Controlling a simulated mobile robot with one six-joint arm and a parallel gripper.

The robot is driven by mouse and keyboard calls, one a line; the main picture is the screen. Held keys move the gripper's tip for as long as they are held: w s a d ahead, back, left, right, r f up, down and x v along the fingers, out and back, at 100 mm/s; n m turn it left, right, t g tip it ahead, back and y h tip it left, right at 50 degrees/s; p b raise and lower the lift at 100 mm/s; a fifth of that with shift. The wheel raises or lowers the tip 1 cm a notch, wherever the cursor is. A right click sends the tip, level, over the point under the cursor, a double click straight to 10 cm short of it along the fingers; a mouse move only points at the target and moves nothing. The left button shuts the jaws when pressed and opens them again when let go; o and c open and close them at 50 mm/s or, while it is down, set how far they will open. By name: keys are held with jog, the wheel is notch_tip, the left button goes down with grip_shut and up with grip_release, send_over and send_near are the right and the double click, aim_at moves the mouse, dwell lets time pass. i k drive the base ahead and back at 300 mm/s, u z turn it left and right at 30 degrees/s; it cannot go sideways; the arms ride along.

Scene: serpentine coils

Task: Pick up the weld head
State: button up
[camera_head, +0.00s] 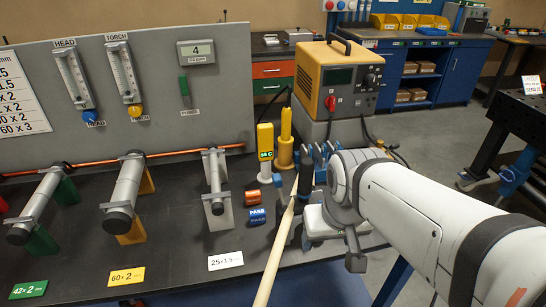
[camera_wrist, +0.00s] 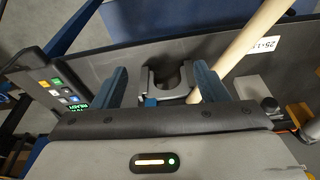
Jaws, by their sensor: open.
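My gripper (camera_head: 313,160) is low over the right end of the bench, close to a pale stand (camera_head: 318,222). In the wrist view its two blue-grey fingers (camera_wrist: 160,82) are open and spread apart. A grey U-shaped piece (camera_wrist: 154,78) lies between and beyond them; it seems to be the weld head or its holder, and I cannot tell which. A dark upright cylinder (camera_head: 306,178) shows beside the fingers in the head view, possibly the weld head's handle. The fingers and arm partly hide this spot. I see nothing clearly gripped.
A long beige rod (camera_head: 275,252) slants close to the right finger in the wrist view. An orange power unit (camera_head: 338,80) is behind. A button panel (camera_wrist: 65,85) shows at left.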

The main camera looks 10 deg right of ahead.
aim_at(303, 196)
jog(key=z, duration=0.65)
jog(key=k, duration=0.95)
jog(key=u, duration=0.7)
jog(key=i, duration=1)
jog(key=u, duration=0.05)
